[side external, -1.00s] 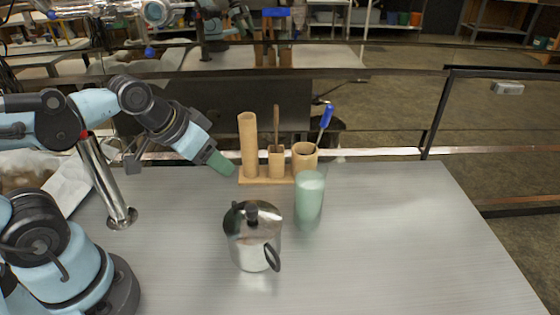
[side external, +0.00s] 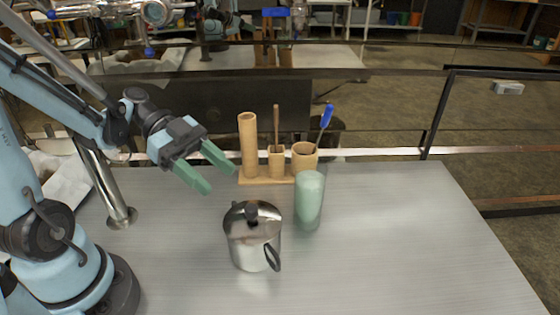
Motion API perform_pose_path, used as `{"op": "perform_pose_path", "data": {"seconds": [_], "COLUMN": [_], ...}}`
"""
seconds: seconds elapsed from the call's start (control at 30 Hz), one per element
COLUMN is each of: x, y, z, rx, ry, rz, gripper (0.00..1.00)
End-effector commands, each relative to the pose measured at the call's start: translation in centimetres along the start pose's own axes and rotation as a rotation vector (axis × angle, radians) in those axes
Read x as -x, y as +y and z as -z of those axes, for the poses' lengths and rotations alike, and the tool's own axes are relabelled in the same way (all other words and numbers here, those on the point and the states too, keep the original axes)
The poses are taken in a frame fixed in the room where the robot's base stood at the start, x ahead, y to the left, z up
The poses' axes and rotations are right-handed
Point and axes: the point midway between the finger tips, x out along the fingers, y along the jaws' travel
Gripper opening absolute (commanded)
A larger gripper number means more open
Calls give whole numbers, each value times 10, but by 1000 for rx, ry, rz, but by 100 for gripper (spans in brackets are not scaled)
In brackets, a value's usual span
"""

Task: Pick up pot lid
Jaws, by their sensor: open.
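The pot lid (side external: 264,213) is shiny metal with a dark knob (side external: 251,212) on top. It sits on a small steel pot (side external: 246,250) with dark handles, standing on the metal table. My gripper (side external: 218,181) has two green fingers spread apart, with nothing between them. It is above the table, up and to the left of the lid in the picture, and apart from it.
A green cup (side external: 309,197) stands right of the pot, close to it. Behind is a wooden holder (side external: 259,181) with a tall bamboo tube (side external: 248,145), cups and a blue-handled utensil (side external: 326,117). A metal post (side external: 106,185) stands at the left. The table's right side is clear.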

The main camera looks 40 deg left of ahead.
Motion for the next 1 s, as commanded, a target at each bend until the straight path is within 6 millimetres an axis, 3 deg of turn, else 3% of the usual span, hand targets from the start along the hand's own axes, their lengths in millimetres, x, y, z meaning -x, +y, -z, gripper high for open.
{"op": "perform_pose_path", "data": {"seconds": [0.27,0.6,0.93,1.0], "x": [-23,-68,-74,-74], "y": [1,1,0,0], "z": [1,1,1,1], "rx": [-11,-10,-7,-7], "ry": [5,3,3,3], "rz": [-4,-5,-1,-1], "gripper": [55,55,55,47]}}
